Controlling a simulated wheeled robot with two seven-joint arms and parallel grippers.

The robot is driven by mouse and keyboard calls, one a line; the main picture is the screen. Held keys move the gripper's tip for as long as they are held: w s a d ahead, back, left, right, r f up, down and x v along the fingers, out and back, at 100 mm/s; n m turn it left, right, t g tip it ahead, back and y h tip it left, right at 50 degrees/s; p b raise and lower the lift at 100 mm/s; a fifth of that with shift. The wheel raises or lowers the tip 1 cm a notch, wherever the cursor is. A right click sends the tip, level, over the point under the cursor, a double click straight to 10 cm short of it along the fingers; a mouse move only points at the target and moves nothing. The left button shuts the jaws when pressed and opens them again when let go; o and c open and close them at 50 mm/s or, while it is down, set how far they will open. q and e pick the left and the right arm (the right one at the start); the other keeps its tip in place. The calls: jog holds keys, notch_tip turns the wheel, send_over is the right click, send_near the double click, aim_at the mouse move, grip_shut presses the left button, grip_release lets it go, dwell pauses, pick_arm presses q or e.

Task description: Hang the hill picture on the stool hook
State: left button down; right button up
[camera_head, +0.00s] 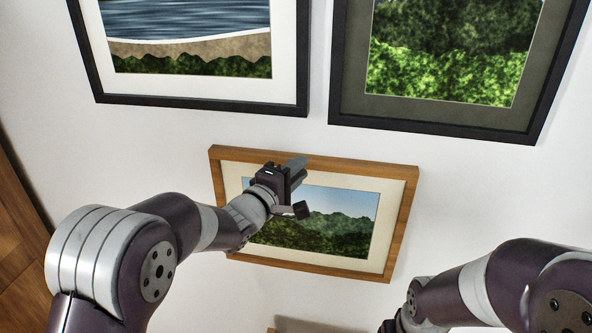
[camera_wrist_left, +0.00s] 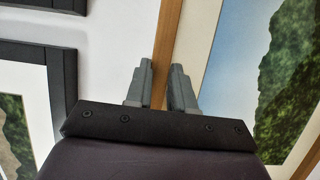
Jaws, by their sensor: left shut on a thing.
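The hill picture (camera_head: 348,222) has a light wooden frame, a pale mat and green hills under a blue sky. It is upright near the white wall, slightly tilted in the head view. My left gripper (camera_head: 299,166) is at its top edge. In the left wrist view the fingers (camera_wrist_left: 161,85) are shut on the wooden frame bar (camera_wrist_left: 167,45), one on each side. The picture (camera_wrist_left: 285,70) also shows there at the right. My right arm is at the lower right, and its gripper's fingers are not visible. I cannot make out a stool or a hook.
Two black-framed pictures hang above, a seaside one (camera_head: 200,102) at the left and a green landscape (camera_head: 430,128) at the right. A brown wooden panel (camera_head: 18,215) stands at the left edge. A wooden edge (camera_head: 285,330) shows at the bottom. White wall (camera_head: 480,190) is bare at the right.

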pick_arm(q)
jog(key=shift+r, duration=0.2)
jog(key=c, duration=0.9)
grip_release()
jog(key=shift+f, duration=0.25)
jog(key=b+v, duration=0.4)
jog(key=v, duration=0.9)
jog(key=s+a+f+m+g+y, duration=0.1)
jog(key=a+f+m+g+y, duration=0.1)
jog(key=a+f+m+y, duration=0.3)
jog(key=s+a+f+m+g+y, duration=0.1)
jog(key=a+f+m+g+y, duration=0.15)
jog(key=f, duration=0.45)
jog(key=s+a+f+m+g, duration=0.1)
jog(key=s+f+g, duration=0.2)
jog(key=s+f, duration=0.1)
jog(key=s+a+f+m+g+y+b, duration=0.1)
jog(key=s+f+g, duration=0.2)
jog(key=s+f, duration=0.2)
jog(key=s+a+f+m+g+y+b, duration=0.1)
jog(key=s+f+m+g, duration=0.1)
jog(key=s, duration=0.5)
jog(key=shift+s+a+f+g, duration=0.15)
jog(key=shift+f+g, duration=0.2)
jog(key=shift+f, duration=0.25)
jog(key=shift+s+a+f+g, duration=0.2)
jog(key=shift+f+g, duration=0.1)
jog(key=shift+f, duration=0.35)
